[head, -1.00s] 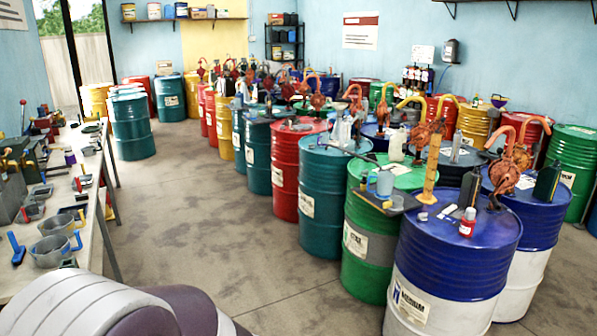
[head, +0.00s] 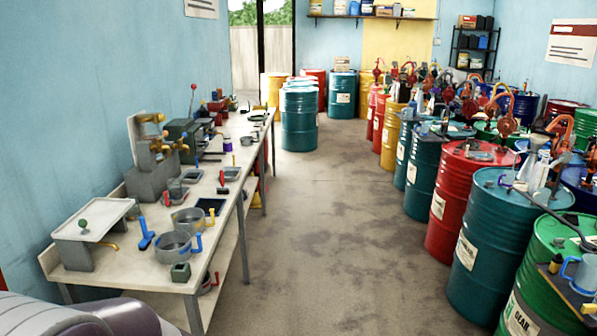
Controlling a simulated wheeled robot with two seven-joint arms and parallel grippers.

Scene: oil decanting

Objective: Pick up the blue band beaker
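No beaker with a clearly visible blue band can be made out at this size. On the workbench at left, two grey round beakers with side handles stand close together, a nearer beaker (head: 172,246) and a farther beaker (head: 187,221). Their handles show blue and yellow, and I cannot tell a band on either. A pale blue-grey jug (head: 587,274) stands on the green drum at the right edge, partly cut off. Neither of my grippers is in view.
Rows of drums fill the right, including a teal drum (head: 500,240) and a red drum (head: 459,205). The concrete floor (head: 330,230) between is clear.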

